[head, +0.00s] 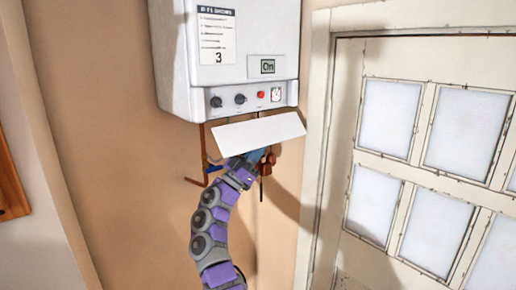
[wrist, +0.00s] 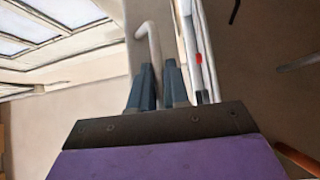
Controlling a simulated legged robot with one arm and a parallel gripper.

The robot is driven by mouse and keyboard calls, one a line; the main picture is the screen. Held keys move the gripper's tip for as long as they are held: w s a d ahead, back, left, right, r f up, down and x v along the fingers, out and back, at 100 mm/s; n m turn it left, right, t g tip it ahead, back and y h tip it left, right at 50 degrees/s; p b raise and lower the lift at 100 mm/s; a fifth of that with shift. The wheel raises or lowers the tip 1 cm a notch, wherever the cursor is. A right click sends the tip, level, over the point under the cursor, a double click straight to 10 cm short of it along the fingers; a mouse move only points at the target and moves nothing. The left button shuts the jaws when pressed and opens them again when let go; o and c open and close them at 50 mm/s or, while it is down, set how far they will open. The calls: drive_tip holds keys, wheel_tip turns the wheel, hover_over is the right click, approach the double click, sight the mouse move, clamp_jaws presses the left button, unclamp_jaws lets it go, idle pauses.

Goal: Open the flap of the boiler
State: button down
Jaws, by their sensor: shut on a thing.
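The white boiler (head: 228,60) hangs on the wall in the head view. Its flap (head: 262,131) is a white panel hanging open and tilted outward below the control strip, leaving the knobs uncovered. My gripper (head: 252,158) is under the flap's lower side, and the flap partly hides its fingertips. In the wrist view, the two blue-grey fingers of my gripper (wrist: 161,82) are close together. A white hooked piece (wrist: 152,48), seemingly part of the flap, runs down to between them. My gripper is shut on the flap, though the exact contact is hard to see.
The control strip (head: 245,97) has dark knobs and a red button (head: 261,95). Copper pipes (head: 203,150) run below the boiler, close to my gripper. A white paned door (head: 425,150) stands at the right. Bare wall (head: 130,190) lies at the left.

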drive_tip(key=c, duration=1.4)
unclamp_jaws()
drive_tip(key=shift+a+f, duration=0.15)
drive_tip(key=shift+f, duration=0.2)
drive_tip(key=shift+o, duration=0.9)
drive_tip(key=shift+w+a, duration=0.15)
drive_tip(key=shift+o, duration=0.2)
drive_tip(key=shift+a, duration=0.35)
drive_tip(key=b+v, duration=0.4)
drive_tip(key=v, duration=1.3)
drive_tip(key=shift+f, duration=0.25)
drive_tip(key=shift+a, duration=0.15)
